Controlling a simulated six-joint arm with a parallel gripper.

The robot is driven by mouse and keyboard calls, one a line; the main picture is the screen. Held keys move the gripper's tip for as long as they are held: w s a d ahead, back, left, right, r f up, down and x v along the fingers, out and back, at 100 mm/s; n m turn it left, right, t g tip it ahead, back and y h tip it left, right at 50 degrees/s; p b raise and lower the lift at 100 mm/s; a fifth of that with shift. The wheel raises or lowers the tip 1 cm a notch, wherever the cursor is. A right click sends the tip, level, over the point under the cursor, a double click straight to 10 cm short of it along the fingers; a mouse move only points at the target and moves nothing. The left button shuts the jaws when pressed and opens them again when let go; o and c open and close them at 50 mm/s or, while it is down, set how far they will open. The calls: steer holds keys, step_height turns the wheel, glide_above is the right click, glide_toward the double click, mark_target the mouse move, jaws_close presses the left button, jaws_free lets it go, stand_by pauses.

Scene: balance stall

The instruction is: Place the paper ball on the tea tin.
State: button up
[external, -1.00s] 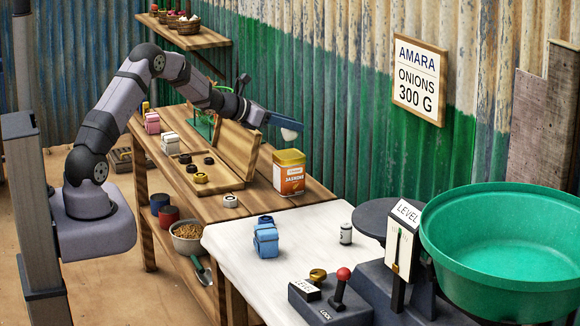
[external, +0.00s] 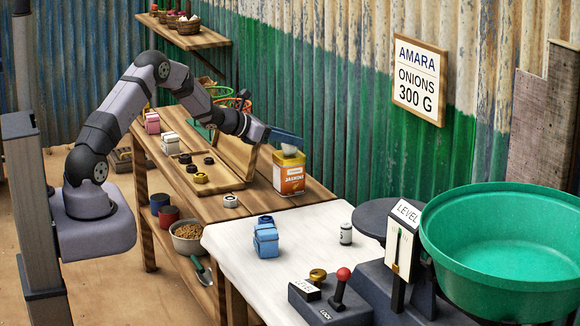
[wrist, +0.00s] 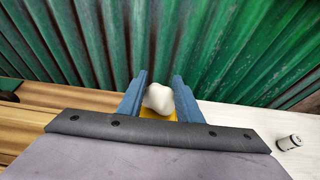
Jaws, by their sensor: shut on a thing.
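The tea tin (external: 289,176), orange and yellow with a white label, stands upright on the wooden bench next to the white cloth. My gripper (external: 293,142) is right above the tin and shut on the white, lumpy paper ball (external: 289,150). The ball is at the tin's top; I cannot tell whether it bears on the lid. In the wrist view the paper ball (wrist: 158,98) sits between the two blue fingers, with a yellow part of the tin (wrist: 148,113) showing just below it.
A wooden tray (external: 222,185) with several small weights is left of the tin. The scale's green pan (external: 510,270) is at right. The corrugated wall (external: 345,150) rises close behind the tin.

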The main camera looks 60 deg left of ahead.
steer(key=o, duration=1)
steer(key=shift+r+p, duration=0.15)
steer(key=shift+p, duration=0.15)
steer(key=shift+s, duration=0.25)
steer(key=b+v, duration=0.3)
steer(key=v, duration=0.8)
steer(key=shift+s+r, duration=0.15)
steer(key=shift+s, duration=0.05)
